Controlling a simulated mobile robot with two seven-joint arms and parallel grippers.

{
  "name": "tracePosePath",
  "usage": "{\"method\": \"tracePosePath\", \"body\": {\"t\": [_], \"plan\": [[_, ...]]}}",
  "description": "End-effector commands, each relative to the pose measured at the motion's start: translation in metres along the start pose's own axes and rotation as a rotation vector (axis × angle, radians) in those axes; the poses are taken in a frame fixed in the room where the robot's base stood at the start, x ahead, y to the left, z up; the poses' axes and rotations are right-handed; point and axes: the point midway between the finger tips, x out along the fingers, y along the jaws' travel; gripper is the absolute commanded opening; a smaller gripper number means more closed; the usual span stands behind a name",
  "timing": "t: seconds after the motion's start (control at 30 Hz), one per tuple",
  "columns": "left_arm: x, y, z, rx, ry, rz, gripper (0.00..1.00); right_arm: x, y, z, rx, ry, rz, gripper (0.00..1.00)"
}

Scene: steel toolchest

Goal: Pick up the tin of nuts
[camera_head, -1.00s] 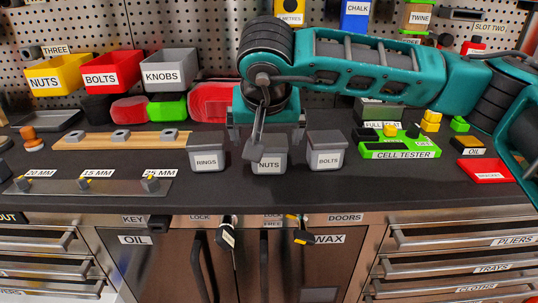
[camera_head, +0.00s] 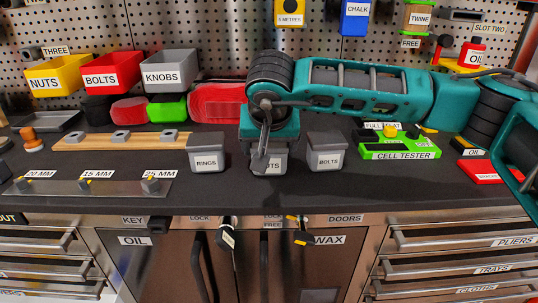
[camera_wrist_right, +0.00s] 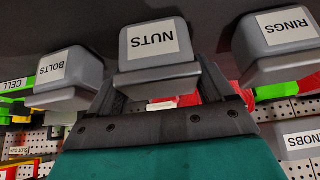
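The tin of nuts (camera_head: 277,167) is a small grey tin with a white NUTS label, standing upright on the dark worktop between the RINGS tin (camera_head: 206,155) and the BOLTS tin (camera_head: 327,152). My right gripper (camera_head: 264,150) is pointing down at the tin of nuts and hides part of its lid and label. In the right wrist view the tin of nuts (camera_wrist_right: 154,45) lies between the two spread fingers of my right gripper (camera_wrist_right: 160,80). The fingers look open; whether they touch the tin I cannot tell. My left gripper is not in view.
The RINGS and BOLTS tins stand close on either side. Coloured bins (camera_head: 112,72) hang at the back.

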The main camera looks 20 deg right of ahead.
Motion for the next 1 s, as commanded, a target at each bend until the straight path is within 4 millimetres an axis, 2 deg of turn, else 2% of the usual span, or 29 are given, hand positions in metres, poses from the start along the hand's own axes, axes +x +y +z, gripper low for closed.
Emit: {"method": "tracePosePath", "body": {"t": [0.07, 0.37, 0.77, 0.87, 1.0], "plan": [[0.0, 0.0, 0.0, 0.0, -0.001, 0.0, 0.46, 0.0, 0.0, 0.0, 0.0, 0.0, 0.0, 0.67], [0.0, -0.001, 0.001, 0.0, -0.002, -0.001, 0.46, 0.0, 0.0, 0.0, 0.0, 0.0, 0.0, 0.39], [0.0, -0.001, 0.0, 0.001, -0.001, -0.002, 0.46, -0.009, 0.0, -0.007, 0.002, 0.004, -0.002, 0.39], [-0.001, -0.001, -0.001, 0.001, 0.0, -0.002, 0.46, -0.02, -0.001, -0.013, 0.003, 0.005, -0.002, 0.39], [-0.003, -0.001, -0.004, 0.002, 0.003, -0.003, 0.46, -0.044, -0.001, -0.03, 0.004, 0.007, -0.003, 0.39]]}}
